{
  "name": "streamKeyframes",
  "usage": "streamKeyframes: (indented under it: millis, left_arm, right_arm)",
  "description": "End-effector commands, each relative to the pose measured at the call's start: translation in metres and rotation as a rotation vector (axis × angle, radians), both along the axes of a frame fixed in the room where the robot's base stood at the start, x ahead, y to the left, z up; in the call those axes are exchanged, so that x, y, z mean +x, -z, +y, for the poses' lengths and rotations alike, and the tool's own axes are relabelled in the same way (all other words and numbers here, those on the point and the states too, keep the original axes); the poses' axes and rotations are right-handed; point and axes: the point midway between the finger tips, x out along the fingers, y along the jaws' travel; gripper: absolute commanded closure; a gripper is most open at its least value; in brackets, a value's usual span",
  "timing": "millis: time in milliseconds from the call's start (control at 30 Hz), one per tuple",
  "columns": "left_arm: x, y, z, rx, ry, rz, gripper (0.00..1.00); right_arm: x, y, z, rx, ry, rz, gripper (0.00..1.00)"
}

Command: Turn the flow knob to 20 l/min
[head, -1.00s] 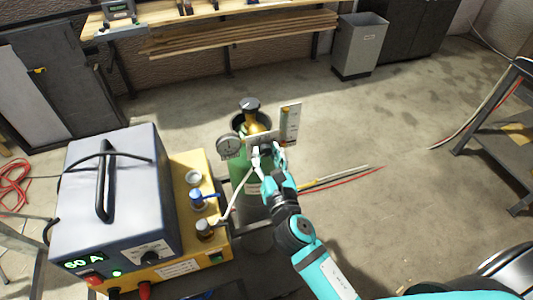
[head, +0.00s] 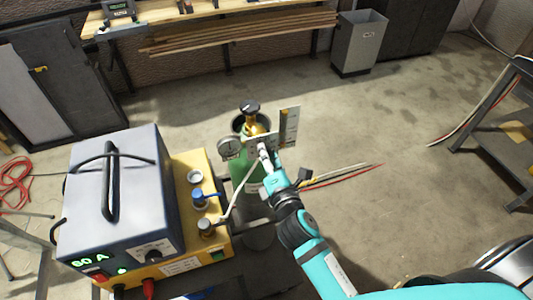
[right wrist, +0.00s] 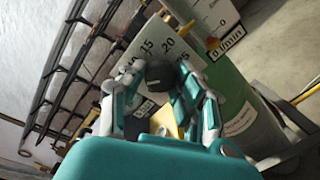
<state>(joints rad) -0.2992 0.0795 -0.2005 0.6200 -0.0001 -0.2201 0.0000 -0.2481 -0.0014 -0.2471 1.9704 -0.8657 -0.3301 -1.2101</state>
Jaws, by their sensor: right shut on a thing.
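The flow knob (right wrist: 160,73) is a dark round knob between the fingers of my right gripper (right wrist: 162,88), which is shut on it. The white dial plate (right wrist: 140,47) behind it shows 15, 20 and 25. I cannot make out where the knob's mark points. In the head view my right gripper (head: 264,156) is at the regulator on the green gas cylinder (head: 240,172) and hides the knob. The flow tube plate (head: 290,127) stands to its right; it also shows in the right wrist view (right wrist: 222,25) with "l/min". My left gripper is not in view.
A round pressure gauge (head: 229,148) sits just left of the regulator. A grey welding unit (head: 120,205) reading 60 A and a yellow box (head: 190,165) stand at left. A pale hose (head: 238,195) runs to the cylinder.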

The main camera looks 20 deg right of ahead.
Motion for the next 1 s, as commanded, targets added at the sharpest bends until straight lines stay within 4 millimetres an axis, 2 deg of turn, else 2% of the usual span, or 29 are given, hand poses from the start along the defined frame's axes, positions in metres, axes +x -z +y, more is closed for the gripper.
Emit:
streamKeyframes:
  millis: [1000]
  left_arm:
    - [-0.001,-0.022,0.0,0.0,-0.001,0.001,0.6]
  right_arm:
    - [0.0,0.0,-0.002,0.966,0.001,0.033,1.0]
